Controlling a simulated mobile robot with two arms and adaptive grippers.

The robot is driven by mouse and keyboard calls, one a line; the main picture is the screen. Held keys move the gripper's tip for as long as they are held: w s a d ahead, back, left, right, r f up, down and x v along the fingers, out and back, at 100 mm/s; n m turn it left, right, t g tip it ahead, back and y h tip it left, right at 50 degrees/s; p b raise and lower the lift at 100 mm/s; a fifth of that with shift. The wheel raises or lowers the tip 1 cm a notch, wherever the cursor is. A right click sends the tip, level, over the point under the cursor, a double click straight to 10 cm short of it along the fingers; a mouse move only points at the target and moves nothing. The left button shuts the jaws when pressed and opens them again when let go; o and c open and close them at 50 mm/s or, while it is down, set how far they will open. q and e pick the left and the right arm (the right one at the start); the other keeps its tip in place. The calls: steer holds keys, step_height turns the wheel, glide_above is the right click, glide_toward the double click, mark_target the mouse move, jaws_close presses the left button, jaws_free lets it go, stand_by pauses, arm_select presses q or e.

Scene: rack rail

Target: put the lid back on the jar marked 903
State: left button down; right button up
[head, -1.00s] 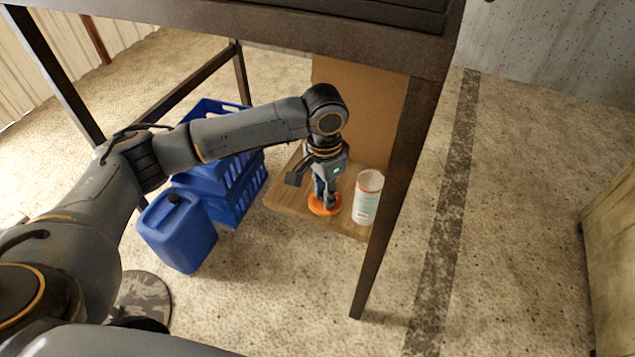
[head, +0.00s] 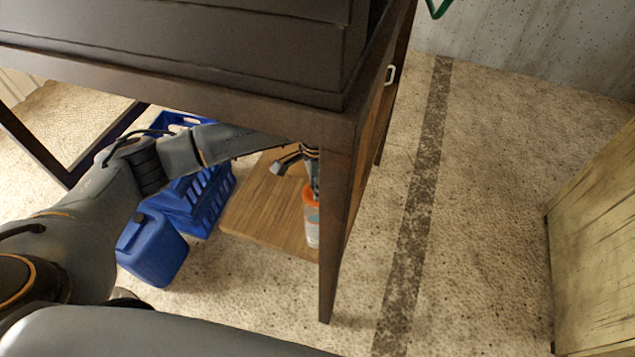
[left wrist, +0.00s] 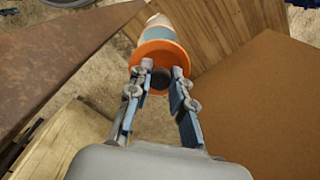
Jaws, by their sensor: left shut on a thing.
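The white jar (head: 312,228) stands on the wooden shelf board (head: 265,205), partly behind the table leg in the head view. Its marking is not readable. The orange lid (head: 310,196) is at the jar's top. My left gripper (head: 312,180) is above it, shut on the lid. In the left wrist view, the fingers (left wrist: 158,82) hold the middle of the lid (left wrist: 160,50), and the jar (left wrist: 158,25) shows beyond it. I cannot tell whether the lid rests on the rim or hovers just over it. My right gripper is not in view.
A dark table frame (head: 200,90) hangs over my left arm, and its leg (head: 332,260) stands close to the jar. Blue crates (head: 205,195) and a blue canister (head: 150,250) are left of the shelf. Floor to the right is open, up to a pale cabinet (head: 595,240).

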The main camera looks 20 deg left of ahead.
arm_select(q)
steer(key=shift+f+b, duration=2.25)
steer(key=shift+b, duration=0.7)
steer(key=shift+f, duration=0.9)
steer(key=shift+s+r+p, duration=0.1)
steer(key=shift+p, duration=1.15)
steer(key=shift+f+p, duration=0.2)
steer(key=shift+p, duration=0.2)
steer(key=shift+p, duration=0.5)
steer(key=c, duration=0.6)
jaws_free()
steer(key=shift+c, duration=0.2)
